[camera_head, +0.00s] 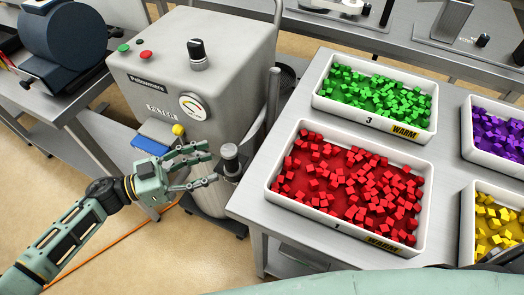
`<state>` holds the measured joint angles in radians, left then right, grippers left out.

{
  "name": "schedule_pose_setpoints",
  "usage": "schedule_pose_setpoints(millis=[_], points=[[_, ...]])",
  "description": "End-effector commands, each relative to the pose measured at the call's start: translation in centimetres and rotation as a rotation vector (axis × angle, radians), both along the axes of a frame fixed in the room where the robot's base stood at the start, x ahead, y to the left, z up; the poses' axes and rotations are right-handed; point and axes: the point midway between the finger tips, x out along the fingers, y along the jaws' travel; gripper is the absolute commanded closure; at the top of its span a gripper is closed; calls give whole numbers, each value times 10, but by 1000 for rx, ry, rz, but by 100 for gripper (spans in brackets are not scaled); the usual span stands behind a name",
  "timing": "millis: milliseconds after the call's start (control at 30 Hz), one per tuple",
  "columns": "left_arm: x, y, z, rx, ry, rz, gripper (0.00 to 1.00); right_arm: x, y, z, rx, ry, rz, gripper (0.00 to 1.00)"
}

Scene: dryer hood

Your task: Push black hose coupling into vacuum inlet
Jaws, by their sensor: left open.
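The vacuum is a grey metal cabinet (190,75) at the upper left, with a gauge and knobs. A dark upright cylinder with a lighter top (230,158) sits at its lower right side. I cannot tell whether it is the hose coupling, the inlet, or both together. My left gripper (213,164) is open and comes in from the left. Its fingers point at the cylinder, with the tips just left of it. I see nothing between the fingers. Whether the tips touch the cylinder is unclear. My right gripper is not in view.
A metal table (252,213) stands right of the cylinder, its edge close by. It carries white trays of red (350,185), green (375,95), purple (497,130) and yellow cubes (498,222). An orange cable (120,243) lies on the floor. A blue drum-shaped machine (62,40) stands at far left.

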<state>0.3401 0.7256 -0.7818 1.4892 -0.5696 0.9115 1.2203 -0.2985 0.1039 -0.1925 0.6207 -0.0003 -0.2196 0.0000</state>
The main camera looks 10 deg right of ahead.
Motion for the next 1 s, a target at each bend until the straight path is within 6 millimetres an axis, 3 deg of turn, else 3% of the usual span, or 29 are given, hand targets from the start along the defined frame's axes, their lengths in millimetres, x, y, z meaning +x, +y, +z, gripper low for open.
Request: schedule_pose_setpoints(millis=[100, 167, 367, 467, 700, 900, 1000], points=[[-2, -3, -2, 7, 11, -25, 46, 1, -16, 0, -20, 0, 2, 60], [-2, -10, -2, 7, 11, -28, 46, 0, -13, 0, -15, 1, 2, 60], [0, -29, -2, 6, 10, -26, 46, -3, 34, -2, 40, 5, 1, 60], [-1, -41, -2, 4, 9, -27, 46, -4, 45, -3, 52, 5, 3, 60], [2, -73, -2, 6, 9, -25, 46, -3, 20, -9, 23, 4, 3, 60], [3, -75, -2, 7, 9, -23, 46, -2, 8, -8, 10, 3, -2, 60], [3, -74, -2, 7, 9, -23, 53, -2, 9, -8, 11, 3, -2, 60]])
